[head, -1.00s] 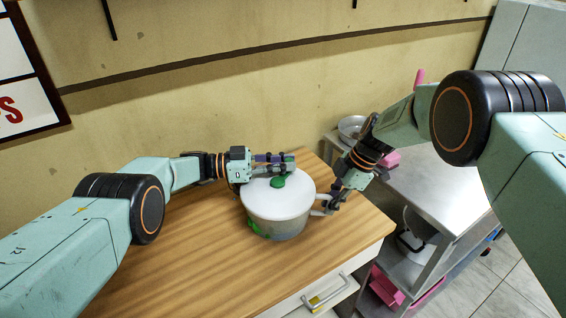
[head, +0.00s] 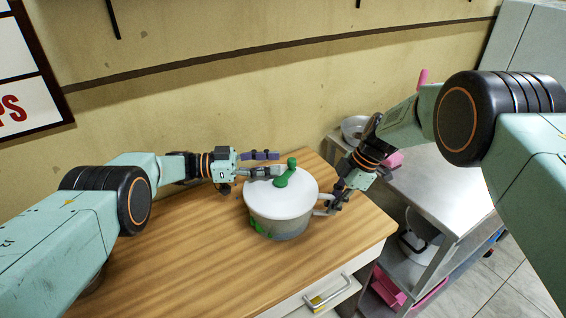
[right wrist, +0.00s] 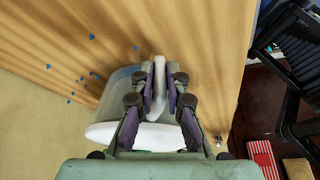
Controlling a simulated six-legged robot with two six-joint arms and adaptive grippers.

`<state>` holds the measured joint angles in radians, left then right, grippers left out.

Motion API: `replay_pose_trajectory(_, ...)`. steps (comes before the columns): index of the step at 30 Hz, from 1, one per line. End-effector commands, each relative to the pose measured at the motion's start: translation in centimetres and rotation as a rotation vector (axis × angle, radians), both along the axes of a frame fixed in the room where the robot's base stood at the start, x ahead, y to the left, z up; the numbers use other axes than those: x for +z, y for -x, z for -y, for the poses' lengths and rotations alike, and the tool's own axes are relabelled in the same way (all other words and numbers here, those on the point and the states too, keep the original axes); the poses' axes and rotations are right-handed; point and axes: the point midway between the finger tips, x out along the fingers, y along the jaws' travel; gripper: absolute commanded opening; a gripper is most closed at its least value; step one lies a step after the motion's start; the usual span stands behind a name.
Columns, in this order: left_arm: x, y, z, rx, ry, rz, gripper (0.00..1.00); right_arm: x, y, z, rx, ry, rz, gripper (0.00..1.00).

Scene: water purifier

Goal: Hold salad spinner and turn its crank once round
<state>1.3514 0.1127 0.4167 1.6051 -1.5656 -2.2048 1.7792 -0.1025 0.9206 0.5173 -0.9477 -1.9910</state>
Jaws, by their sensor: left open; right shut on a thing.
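The salad spinner (head: 276,222) stands upright on the wooden counter, a pale bowl with a white lid (head: 262,204). The green crank (head: 285,177) sits on the lid, its knob at the far side. My left gripper (head: 279,163) is open at the lid's far left edge. Its fingers are spread beside the crank, and I cannot tell if one touches it. My right gripper (head: 325,206) is shut on the handle at the spinner's right side. In the right wrist view the white handle (right wrist: 159,85) is between the fingers, with the spinner partly hidden behind them.
The wooden counter (head: 170,255) is clear to the left and front of the spinner. A drawer with a metal handle (head: 328,292) is below its front edge. A metal shelf unit (head: 430,190) stands at right with a bowl (head: 354,127). The wall is close behind.

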Motion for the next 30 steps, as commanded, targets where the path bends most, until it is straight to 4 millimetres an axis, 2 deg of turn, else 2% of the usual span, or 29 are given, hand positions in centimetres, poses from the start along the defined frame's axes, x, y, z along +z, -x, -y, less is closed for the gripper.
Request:
replay_pose_trajectory(1,0.0,0.1,-1.3,0.003,0.000,0.000,0.43,0.0,0.0,0.0,0.000,-0.001,0.001,0.00)
replay_pose_trajectory(6,-0.1,0.6,-4.6,0.002,0.000,-0.001,0.43,0.1,0.0,0.0,0.000,-0.001,0.001,0.00)
replay_pose_trajectory(12,0.0,1.0,-6.9,0.000,0.001,0.000,0.43,0.1,0.0,0.0,0.000,-0.001,0.001,0.00)
replay_pose_trajectory(17,0.0,1.1,-7.6,-0.001,0.000,-0.001,0.43,0.1,0.0,0.0,0.000,-0.001,0.001,0.00)
replay_pose_trajectory(26,0.0,1.1,-7.6,0.000,0.002,-0.004,0.43,0.1,0.0,0.0,0.000,-0.001,0.001,0.00)
replay_pose_trajectory(30,0.6,0.4,-7.3,0.022,0.025,-0.081,0.43,0.1,0.0,0.0,0.000,-0.001,0.001,0.00)
